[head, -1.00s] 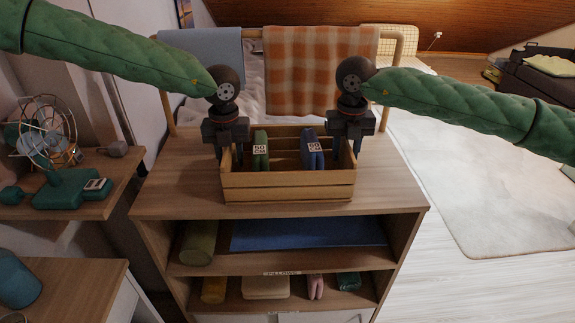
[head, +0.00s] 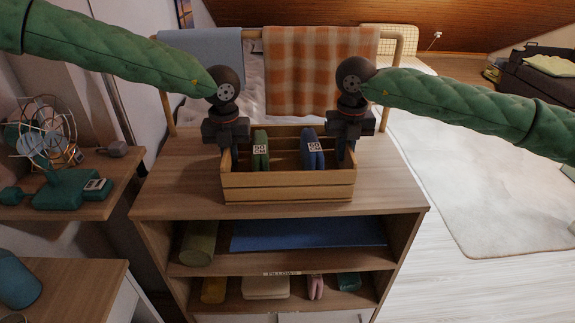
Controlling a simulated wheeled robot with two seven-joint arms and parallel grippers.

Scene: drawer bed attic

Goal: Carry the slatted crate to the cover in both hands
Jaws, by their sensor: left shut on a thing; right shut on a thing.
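The slatted crate (head: 288,187) is a light wooden box on top of the wooden shelf unit (head: 180,185). Inside it stand a green item (head: 261,142) and a blue item (head: 312,155), each with a white label. My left gripper (head: 229,155) is shut on the crate's left end wall. My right gripper (head: 346,152) is shut on its right end wall. The fingertips are partly hidden by the crate walls. I cannot tell which thing is the cover.
A rail behind the unit holds a blue-grey cloth (head: 205,58) and an orange checked cloth (head: 321,70). The shelves below hold a blue mat (head: 308,234) and rolled items. A fan (head: 45,140) stands on the left shelf. Floor with a pale rug (head: 480,190) is clear at right.

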